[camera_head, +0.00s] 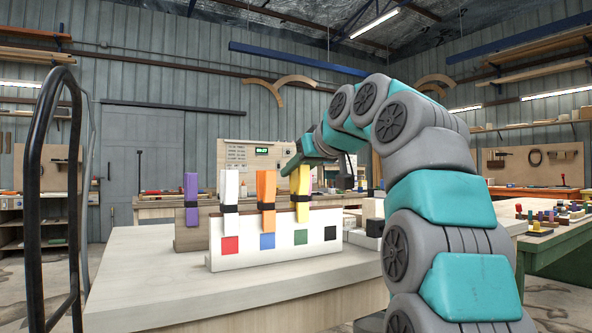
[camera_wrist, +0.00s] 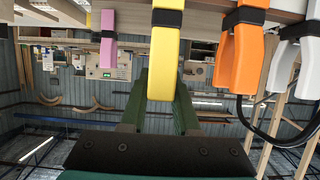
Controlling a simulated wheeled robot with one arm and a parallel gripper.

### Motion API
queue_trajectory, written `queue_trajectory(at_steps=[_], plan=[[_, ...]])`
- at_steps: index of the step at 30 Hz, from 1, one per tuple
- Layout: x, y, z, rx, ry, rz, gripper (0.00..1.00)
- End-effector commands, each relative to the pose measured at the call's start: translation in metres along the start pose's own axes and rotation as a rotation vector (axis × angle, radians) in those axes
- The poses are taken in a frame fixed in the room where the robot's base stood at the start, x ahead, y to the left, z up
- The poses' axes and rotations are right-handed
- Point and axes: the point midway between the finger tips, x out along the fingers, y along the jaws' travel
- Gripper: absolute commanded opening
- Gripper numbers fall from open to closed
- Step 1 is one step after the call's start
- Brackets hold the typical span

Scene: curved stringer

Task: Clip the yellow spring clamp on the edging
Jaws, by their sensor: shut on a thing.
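The yellow spring clamp (camera_head: 302,190) stands upright at the white rack (camera_head: 275,250), above its green square, handles up. My gripper (camera_head: 305,163) is at the top of the clamp. In the wrist view the yellow clamp (camera_wrist: 164,65) runs between my green fingers (camera_wrist: 165,90), which are shut on its handles.
An orange clamp (camera_head: 266,189) and a white clamp (camera_head: 230,190) stand on the rack left of the yellow one. The bare pale tabletop (camera_head: 150,275) is free at the front left. A dark metal rail (camera_head: 38,200) rises at far left.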

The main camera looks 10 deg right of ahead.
Motion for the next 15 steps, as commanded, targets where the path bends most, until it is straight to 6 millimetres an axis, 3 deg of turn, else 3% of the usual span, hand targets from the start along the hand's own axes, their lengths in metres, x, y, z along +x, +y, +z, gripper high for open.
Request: queue_trajectory(at_steps=[15], plan=[[0.0029, -0.0003, 0.0073, 0.0, 0.001, 0.0, 0.0]])
